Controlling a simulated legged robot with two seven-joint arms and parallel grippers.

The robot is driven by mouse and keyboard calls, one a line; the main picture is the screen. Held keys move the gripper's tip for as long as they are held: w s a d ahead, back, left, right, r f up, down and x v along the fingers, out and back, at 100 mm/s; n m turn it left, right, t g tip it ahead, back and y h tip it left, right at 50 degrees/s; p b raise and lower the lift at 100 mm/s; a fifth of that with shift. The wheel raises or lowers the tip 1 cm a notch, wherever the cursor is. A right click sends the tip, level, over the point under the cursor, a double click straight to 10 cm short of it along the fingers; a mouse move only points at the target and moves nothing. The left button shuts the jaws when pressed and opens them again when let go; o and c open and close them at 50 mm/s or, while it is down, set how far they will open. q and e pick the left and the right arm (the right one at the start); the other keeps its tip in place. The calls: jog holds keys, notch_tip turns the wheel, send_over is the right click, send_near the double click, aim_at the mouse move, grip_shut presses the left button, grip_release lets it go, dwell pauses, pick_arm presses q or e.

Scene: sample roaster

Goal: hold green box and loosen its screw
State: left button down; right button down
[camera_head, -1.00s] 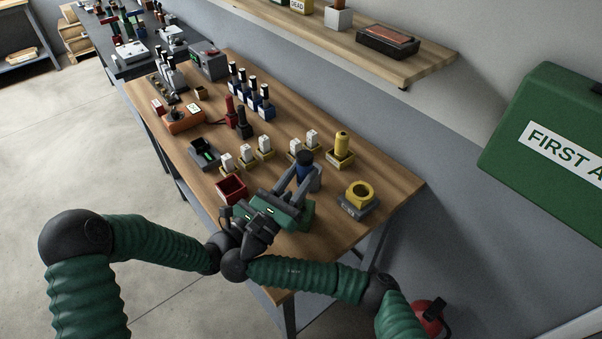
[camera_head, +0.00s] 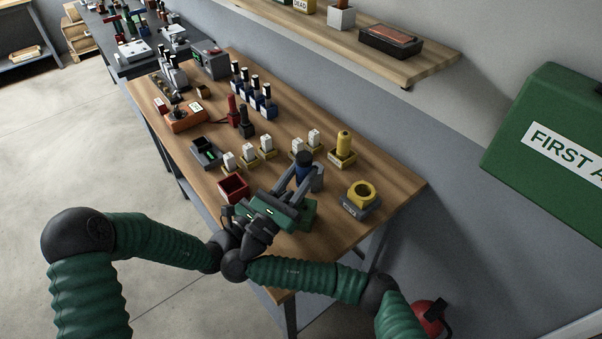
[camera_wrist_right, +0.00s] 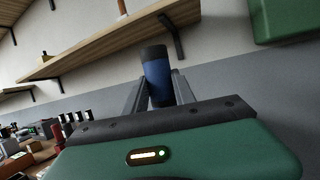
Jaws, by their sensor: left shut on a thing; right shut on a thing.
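My right gripper (camera_head: 303,180) has its grey fingers shut on a blue cylindrical handle with a dark top (camera_head: 304,160). In the right wrist view, the handle (camera_wrist_right: 157,78) stands nearly upright between the fingers, tilted slightly. My left gripper (camera_head: 246,228) is lower and close against the right one, above the near end of the wooden bench. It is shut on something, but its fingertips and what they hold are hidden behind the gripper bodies. I cannot make out a separate green box or its screw among the green gripper bodies.
The wooden bench (camera_head: 395,190) holds a red bin (camera_head: 234,187) left of my grippers and a yellow ring on a grey base (camera_head: 360,194) to the right. Behind stand white blocks in yellow holders and a yellow cylinder (camera_head: 344,144). A shelf (camera_head: 425,62) overhangs the back.

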aim_at(300, 167)
jog(key=shift+n+y, duration=0.3)
notch_tip(300, 167, down, 4)
jog(key=shift+s+d, duration=0.1)
jog(key=shift+d, duration=0.05)
jog(key=shift+r, duration=3.65)
pick_arm(q)
jog(key=c, duration=1.3)
grip_release()
jog(key=v, duration=1.2)
jog(key=shift+w+a, duration=0.1)
jog(key=shift+w, duration=0.05)
